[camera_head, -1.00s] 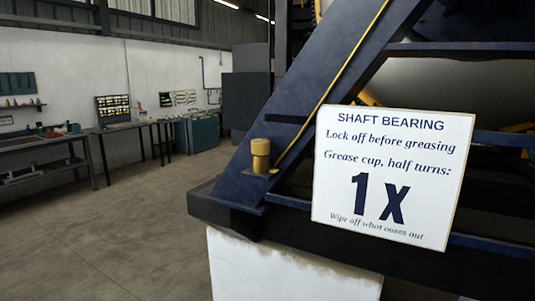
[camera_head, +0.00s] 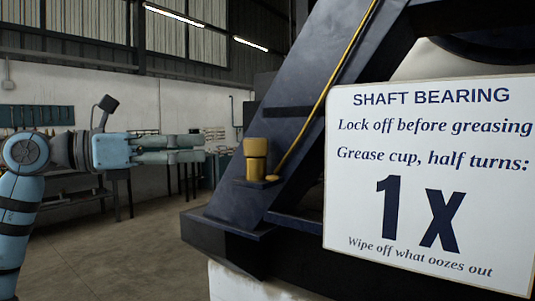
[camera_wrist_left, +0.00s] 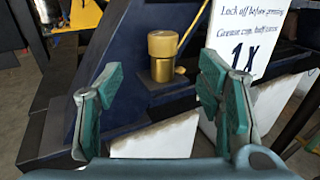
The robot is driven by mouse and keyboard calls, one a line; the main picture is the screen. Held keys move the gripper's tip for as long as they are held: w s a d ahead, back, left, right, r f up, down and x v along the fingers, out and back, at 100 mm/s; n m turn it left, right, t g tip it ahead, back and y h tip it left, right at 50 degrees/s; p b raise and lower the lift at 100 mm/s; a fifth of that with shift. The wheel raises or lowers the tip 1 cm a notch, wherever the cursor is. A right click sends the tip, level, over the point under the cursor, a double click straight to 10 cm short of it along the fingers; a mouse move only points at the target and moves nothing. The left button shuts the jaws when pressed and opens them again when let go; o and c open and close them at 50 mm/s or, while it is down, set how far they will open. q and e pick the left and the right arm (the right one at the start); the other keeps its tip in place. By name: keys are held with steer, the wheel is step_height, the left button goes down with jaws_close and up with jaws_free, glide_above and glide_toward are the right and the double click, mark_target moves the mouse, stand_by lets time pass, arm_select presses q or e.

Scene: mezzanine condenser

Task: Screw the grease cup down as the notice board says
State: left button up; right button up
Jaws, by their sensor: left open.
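The brass grease cup (camera_head: 256,158) stands upright on a small ledge of the dark blue frame, with a yellow pipe running up from beside it. The white notice board (camera_head: 430,180) to its right reads "Shaft bearing", "Lock off before greasing", "Grease cup, half turns: 1 x", "Wipe off what oozes out". My left gripper (camera_head: 190,149) is open and empty, to the left of the cup and apart from it. In the left wrist view the cup (camera_wrist_left: 162,56) shows ahead, between and beyond the open fingers (camera_wrist_left: 160,108). My right gripper is not in view.
The dark blue frame (camera_head: 300,125) slopes up behind the cup and rests on a white plinth (camera_head: 250,285). The notice board stands close to the cup's right. Workbenches line the far wall. The floor (camera_head: 120,240) at left is open.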

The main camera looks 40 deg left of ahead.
mark_target(245, 141)
arm_select(q)
steer(key=p+x, duration=0.2)
steer(key=x, duration=0.2)
steer(key=p+x, duration=0.2)
steer(key=x, duration=0.2)
steer(key=p+x, duration=0.2)
steer(key=x, duration=0.2)
steer(key=shift+w+d+r+p, duration=0.2)
steer(key=shift+d+r+p, duration=0.1)
steer(key=shift+d+r, duration=0.1)
steer(key=shift+s+a, duration=0.15)
steer(key=shift+s, duration=0.15)
steer(key=shift+w, duration=0.1)
steer(key=c, duration=1.2)
steer(key=m+g+h+p, duration=0.1)
steer(key=h, duration=0.1)
steer(key=m+g+h+p, duration=0.1)
steer(key=p, duration=0.1)
steer(key=shift+w+a+r+m+h+p, duration=0.1)
steer(key=shift+r+m+h+p, duration=0.2)
steer(key=shift+h, duration=0.1)
steer(key=shift+f+m+h, duration=0.15)
steer(key=shift+m+h, duration=0.15)
steer(key=shift+f, duration=0.15)
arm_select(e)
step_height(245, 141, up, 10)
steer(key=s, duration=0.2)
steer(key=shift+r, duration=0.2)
arm_select(q)
steer(key=o, duration=1.2)
